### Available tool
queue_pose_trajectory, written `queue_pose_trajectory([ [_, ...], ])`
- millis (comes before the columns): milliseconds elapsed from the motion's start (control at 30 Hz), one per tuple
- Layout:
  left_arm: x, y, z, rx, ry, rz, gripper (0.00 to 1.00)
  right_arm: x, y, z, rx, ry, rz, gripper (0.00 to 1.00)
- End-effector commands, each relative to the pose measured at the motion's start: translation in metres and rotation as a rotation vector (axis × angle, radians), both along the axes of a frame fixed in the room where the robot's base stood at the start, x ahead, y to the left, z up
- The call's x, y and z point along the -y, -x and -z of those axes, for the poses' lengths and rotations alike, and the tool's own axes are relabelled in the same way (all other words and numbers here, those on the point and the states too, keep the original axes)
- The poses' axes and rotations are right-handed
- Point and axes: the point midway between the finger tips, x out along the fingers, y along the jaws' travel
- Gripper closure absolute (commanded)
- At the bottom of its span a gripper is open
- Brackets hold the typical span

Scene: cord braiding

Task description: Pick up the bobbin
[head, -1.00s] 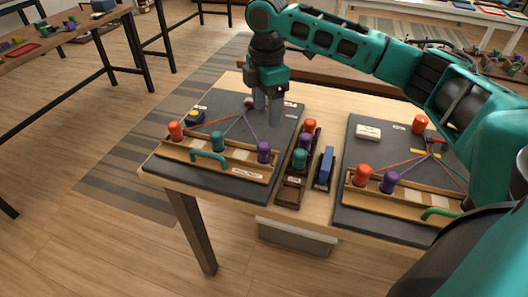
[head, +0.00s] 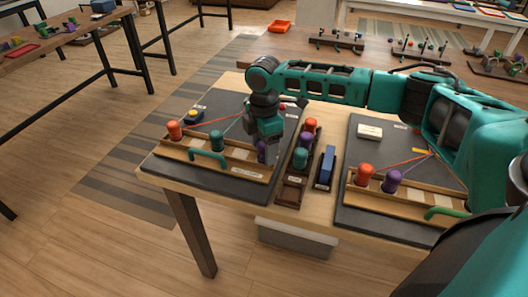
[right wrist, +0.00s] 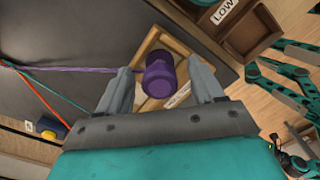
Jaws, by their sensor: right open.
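On the left board (head: 222,180), a wooden rack holds an orange-red bobbin (head: 175,131), a teal bobbin (head: 217,141) and a purple bobbin (head: 262,151) at its right end. My right gripper (head: 267,138) is lowered over the purple bobbin and partly hides it. In the right wrist view, the purple bobbin (right wrist: 158,78) stands between the open fingers of my right gripper (right wrist: 163,75), with a gap on each side. A purple cord (right wrist: 85,69) runs left from it. My left gripper is out of view.
A wooden tray (head: 290,193) with red, purple and teal bobbins stands right of the left board, beside a blue block (head: 327,165). A right board (head: 352,215) carries an orange-red bobbin (head: 366,175) and a purple bobbin (head: 392,181). A green handle (head: 208,157) fronts the left rack.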

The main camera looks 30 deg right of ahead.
Motion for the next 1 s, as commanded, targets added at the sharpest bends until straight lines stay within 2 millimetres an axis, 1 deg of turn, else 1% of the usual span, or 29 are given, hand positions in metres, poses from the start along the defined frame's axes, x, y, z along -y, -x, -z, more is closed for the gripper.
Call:
queue_pose_trajectory([
  [167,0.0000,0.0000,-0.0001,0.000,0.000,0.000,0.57,-0.0002,0.0001,-0.0001,0.000,0.000,0.000,0.34],
  [700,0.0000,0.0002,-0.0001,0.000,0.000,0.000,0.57,-0.0003,0.0001,-0.0004,0.000,-0.001,0.000,0.86],
  [800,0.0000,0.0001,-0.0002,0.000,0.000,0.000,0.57,-0.0003,0.0000,-0.0007,0.000,-0.001,0.000,0.94],
  [1000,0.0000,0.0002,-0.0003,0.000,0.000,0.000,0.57,-0.0003,0.0000,-0.0012,0.000,-0.001,0.000,0.94],
])
